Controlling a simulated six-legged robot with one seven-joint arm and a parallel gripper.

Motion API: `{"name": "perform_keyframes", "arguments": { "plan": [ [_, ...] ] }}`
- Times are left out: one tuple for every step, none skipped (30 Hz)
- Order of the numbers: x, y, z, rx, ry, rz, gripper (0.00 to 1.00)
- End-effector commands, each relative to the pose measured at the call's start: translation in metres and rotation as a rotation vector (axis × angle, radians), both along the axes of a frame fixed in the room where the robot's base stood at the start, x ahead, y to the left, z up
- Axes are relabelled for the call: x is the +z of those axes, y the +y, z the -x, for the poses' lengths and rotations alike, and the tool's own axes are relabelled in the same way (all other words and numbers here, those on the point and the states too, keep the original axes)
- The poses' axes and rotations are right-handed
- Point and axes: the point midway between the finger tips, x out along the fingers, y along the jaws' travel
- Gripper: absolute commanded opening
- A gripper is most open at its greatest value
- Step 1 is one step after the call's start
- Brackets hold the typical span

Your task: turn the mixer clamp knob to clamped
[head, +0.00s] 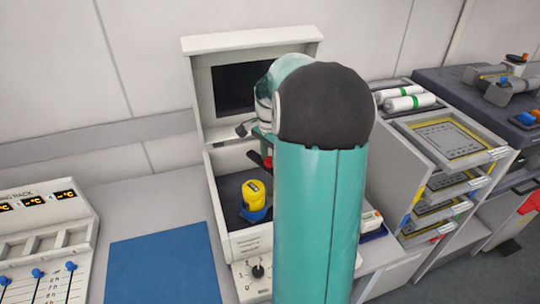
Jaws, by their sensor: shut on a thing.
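The mixer (238,246) is a white cabinet with a dark screen at its raised back and an open grey well. A yellow cup (252,196) stands in a blue holder (256,215) inside the well. A small red knob (267,162) shows above and behind the cup, apparently the clamp knob. My gripper (261,157) is at this red part, mostly hidden behind my teal arm, with dark finger parts beside it. It appears shut on the knob. The knob's turn angle and its markings cannot be made out.
A black dial (258,271) sits on the mixer's front panel. A blue mat (163,265) lies to the left, beside a rack panel (45,240) with sliders. A tray trolley (408,160) with white rolls stands close on the right.

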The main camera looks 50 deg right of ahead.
Motion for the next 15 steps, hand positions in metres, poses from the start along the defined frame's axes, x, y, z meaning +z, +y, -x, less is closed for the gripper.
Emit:
{"name": "perform_keyframes", "arguments": {
  "plan": [
    [0.0012,0.0009,-0.0012,-0.034,-0.001,0.002,0.00],
    [0.0013,0.0008,-0.0011,-0.060,-0.001,0.002,0.00],
    [0.0013,0.0009,-0.0012,-0.095,-0.001,0.002,0.00],
    [0.0014,0.0010,-0.0013,-0.122,-0.001,0.001,0.00],
    [0.0014,0.0010,-0.0014,-0.150,-0.001,0.001,0.00],
    [0.0014,0.0007,-0.0012,-0.187,-0.001,0.002,0.00],
    [0.0015,0.0011,-0.0015,-0.215,-0.001,0.002,0.00],
    [0.0015,0.0007,-0.0012,-0.245,-0.001,0.002,0.00],
    [0.0015,0.0011,-0.0016,-0.283,-0.002,0.001,0.00],
    [0.0015,0.0007,-0.0013,-0.312,-0.002,0.001,0.00],
    [0.0015,0.0009,-0.0016,-0.339,-0.002,0.002,0.00],
    [0.0015,0.0007,-0.0014,-0.378,-0.002,0.002,0.00],
    [0.0015,0.0008,-0.0015,-0.406,-0.002,0.002,0.00],
    [0.0015,0.0008,-0.0015,-0.436,-0.002,0.001,0.00],
    [0.0016,0.0007,-0.0015,-0.474,-0.002,0.001,0.00]
  ]
}}
